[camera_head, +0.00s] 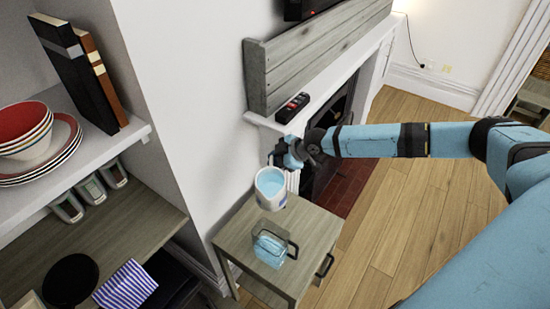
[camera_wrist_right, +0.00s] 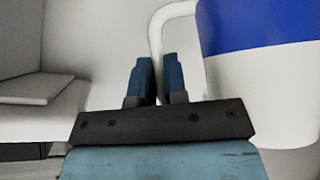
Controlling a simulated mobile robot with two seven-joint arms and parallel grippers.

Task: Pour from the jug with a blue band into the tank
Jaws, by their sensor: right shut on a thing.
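The jug (camera_head: 271,187) is white with a blue band and holds light blue liquid. It hangs roughly upright above the small wooden table, slightly behind the tank. In the right wrist view the jug (camera_wrist_right: 262,75) fills the upper right, and its white handle runs down between the fingers. My right gripper (camera_head: 284,159) is shut on that handle; it also shows in the right wrist view (camera_wrist_right: 160,85). The tank (camera_head: 270,249) is a clear box with blue liquid in it, standing on the table. My left gripper is not in view.
The small table (camera_head: 235,235) has bare wood around the tank. A shelf unit at the left holds stacked bowls (camera_head: 25,130), books (camera_head: 85,70) and cups. A fireplace mantel with a dark remote-like item (camera_head: 293,107) stands behind the table. Wooden floor (camera_head: 410,205) is open at the right.

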